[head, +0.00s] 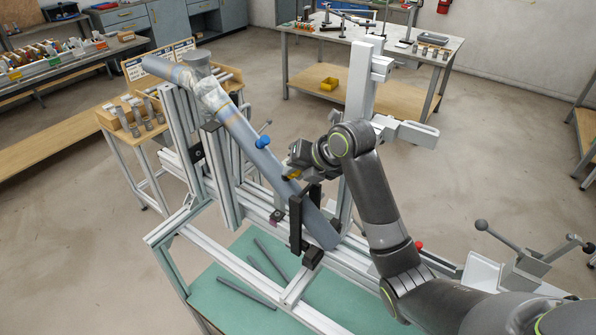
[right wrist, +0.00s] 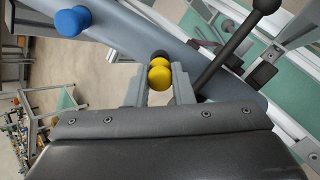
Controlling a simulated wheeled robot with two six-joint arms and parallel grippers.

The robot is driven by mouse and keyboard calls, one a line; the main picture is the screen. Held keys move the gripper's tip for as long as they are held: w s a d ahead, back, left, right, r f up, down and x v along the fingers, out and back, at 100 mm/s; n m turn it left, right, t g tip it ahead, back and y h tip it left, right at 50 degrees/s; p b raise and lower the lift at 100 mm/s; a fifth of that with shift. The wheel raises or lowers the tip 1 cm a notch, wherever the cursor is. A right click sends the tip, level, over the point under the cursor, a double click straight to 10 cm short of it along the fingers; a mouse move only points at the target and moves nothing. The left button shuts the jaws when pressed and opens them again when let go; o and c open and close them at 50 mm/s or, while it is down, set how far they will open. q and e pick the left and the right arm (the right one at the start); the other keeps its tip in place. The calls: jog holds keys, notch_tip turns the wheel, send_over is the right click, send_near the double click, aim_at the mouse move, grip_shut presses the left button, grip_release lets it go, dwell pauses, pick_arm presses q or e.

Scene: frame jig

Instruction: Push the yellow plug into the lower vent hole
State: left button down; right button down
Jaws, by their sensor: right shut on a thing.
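The yellow plug (right wrist: 159,76) is between the two grey fingers of my right gripper (right wrist: 158,84), with its rounded end toward the wrist camera. In the head view the plug (head: 292,176) shows as a small yellow spot by the right gripper (head: 289,171), close to the lower half of a slanted grey-blue tube (head: 244,135). A dark round spot (right wrist: 161,54) on the tube shows just beyond the plug; whether the plug touches or enters the hole is hidden. A blue plug (head: 263,141) stands on the tube higher up, also in the right wrist view (right wrist: 71,21). My left gripper is out of view.
The tube rests on an aluminium frame (head: 226,262) with a black clamp (head: 297,222) near its lower end. A tall aluminium post (head: 361,85) stands behind my right arm. Loose grey rods (head: 246,293) lie on the green shelf below.

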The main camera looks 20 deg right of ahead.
jog(key=shift+b+x, duration=0.75)
jog(key=shift+x, duration=0.2)
jog(key=c, duration=1.2)
grip_release()
jog(key=shift+r, duration=0.1)
jog(key=shift+s+d+r+p, duration=0.2)
jog(key=shift+s+r+p, duration=0.1)
jog(key=shift+r+p, duration=0.3)
jog(key=shift+p+v, duration=0.8)
jog(key=shift+v, duration=7.2)
jog(key=shift+s+f, duration=0.2)
